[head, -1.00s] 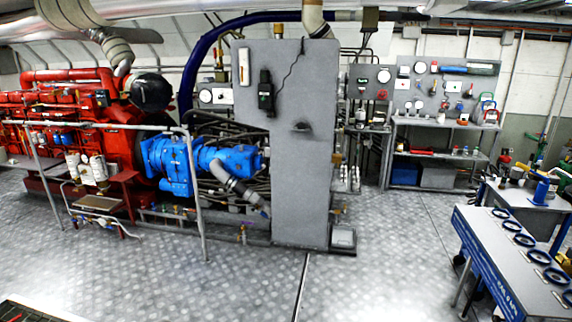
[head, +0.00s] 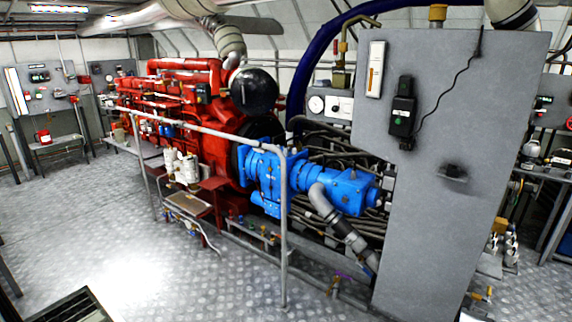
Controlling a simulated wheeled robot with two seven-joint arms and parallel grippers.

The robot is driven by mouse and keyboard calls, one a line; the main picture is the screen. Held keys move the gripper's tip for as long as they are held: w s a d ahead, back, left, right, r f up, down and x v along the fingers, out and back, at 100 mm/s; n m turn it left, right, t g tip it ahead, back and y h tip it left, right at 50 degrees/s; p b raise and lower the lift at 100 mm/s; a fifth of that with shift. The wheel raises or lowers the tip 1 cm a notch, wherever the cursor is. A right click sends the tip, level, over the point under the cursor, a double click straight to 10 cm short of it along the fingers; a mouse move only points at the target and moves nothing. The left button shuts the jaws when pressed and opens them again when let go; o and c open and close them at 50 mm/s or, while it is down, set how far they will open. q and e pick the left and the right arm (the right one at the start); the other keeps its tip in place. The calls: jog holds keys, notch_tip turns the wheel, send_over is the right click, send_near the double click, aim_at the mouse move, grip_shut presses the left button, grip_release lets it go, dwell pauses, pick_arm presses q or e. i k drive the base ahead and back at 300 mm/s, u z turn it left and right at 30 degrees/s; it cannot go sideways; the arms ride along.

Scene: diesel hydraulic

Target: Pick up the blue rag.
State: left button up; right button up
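I see no blue rag that I can make out in the head view. Neither of my grippers shows in the view.
A red diesel engine (head: 205,120) stands in the middle behind a grey pipe railing (head: 284,230). A tall grey cabinet (head: 440,190) stands at the right. A small bench (head: 60,145) is at the far left wall.

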aim_at(321, 83)
jog(key=u, duration=0.15)
jog(key=i, duration=2.45)
jog(key=z, duration=0.1)
